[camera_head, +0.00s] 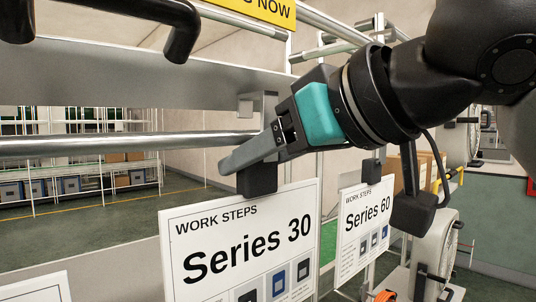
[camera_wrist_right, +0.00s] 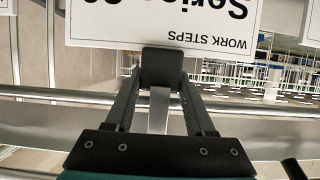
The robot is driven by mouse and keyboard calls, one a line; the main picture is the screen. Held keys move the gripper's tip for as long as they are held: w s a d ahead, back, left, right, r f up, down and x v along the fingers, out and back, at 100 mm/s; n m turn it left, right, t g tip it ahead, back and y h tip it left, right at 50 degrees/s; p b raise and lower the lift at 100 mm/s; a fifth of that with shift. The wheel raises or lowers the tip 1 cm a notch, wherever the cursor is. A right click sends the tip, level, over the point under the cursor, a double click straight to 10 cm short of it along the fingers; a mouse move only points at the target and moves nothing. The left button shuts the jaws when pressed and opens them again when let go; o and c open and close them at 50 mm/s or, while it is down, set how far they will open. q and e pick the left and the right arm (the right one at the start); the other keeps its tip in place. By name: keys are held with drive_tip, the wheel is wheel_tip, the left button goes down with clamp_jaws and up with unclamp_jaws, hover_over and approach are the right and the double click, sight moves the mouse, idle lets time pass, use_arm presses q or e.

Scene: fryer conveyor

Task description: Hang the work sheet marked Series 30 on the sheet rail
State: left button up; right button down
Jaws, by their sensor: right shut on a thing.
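The white work sheet marked Series 30 (camera_head: 240,225) hangs upright below my right gripper (camera_head: 250,160). My right gripper is shut on the sheet's black clip (camera_head: 257,179). In the right wrist view the clip (camera_wrist_right: 162,68) sits between the fingertips, with the sheet (camera_wrist_right: 165,22) upside down beyond it. The round metal sheet rail (camera_head: 120,144) runs in from the left at about the fingers' height and passes out of sight behind them. Whether the clip touches the rail cannot be told. My left gripper is not in view.
A Series 60 sheet (camera_head: 362,228) with its own black clip hangs close to the right. Part of another white sheet (camera_head: 40,290) shows at the lower left. A grey panel (camera_head: 130,80) crosses above the rail. A black curved bar (camera_head: 182,42) is at the top left.

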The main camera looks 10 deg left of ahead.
drive_tip(key=shift+w+a, duration=0.1)
drive_tip(key=shift+a, duration=0.05)
idle(0.5)
drive_tip(key=shift+c, duration=0.8)
unclamp_jaws()
